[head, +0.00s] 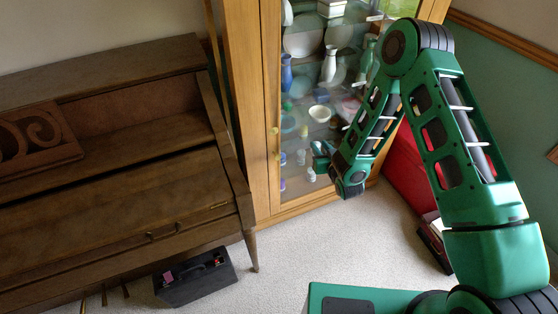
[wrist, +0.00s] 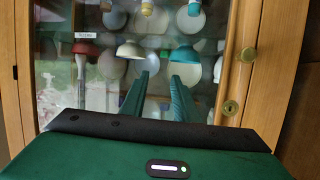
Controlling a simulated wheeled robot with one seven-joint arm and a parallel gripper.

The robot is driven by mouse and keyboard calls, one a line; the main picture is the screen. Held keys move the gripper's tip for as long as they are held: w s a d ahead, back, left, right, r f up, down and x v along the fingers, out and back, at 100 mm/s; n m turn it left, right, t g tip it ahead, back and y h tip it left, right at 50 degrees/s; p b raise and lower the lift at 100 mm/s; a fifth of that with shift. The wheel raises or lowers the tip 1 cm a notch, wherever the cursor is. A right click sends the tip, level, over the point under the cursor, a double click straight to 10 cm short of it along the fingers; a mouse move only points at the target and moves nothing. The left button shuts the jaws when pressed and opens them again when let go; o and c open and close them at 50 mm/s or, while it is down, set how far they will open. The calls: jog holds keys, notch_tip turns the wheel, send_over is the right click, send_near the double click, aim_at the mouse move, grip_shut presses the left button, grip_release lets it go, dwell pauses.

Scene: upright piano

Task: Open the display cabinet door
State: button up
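The display cabinet (head: 243,100) has a light wooden frame and stands to the right of the piano. Its glass door (head: 270,60) looks shut, with crockery showing behind the glass. A small round brass knob (wrist: 248,54) and a brass keyhole plate (wrist: 230,107) sit on the door's wooden stile in the wrist view. My gripper (head: 320,152) is in front of the glass, right of that stile, in the head view. In the wrist view my gripper (wrist: 162,82) shows two teal fingers apart with nothing between them. The knob is to their right, not touched.
The dark wooden piano (head: 120,200) fills the left, its front leg close to the cabinet. A black box (head: 195,280) stands on the carpet beneath it. A red object (head: 408,170) is right of the cabinet, behind my arm. Carpet (head: 300,240) before the cabinet is clear.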

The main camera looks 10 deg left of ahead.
jog(key=s+a+f+y, duration=0.2)
jog(key=s+a+f, duration=0.2)
jog(key=a, duration=0.1)
jog(key=t+y, duration=0.2)
send_near(279, 158)
jog(key=x, duration=0.9)
jog(key=shift+w+a, duration=0.15)
jog(key=shift+a, duration=0.15)
jog(key=shift+f, duration=0.1)
jog(key=shift+d, duration=0.1)
grip_shut()
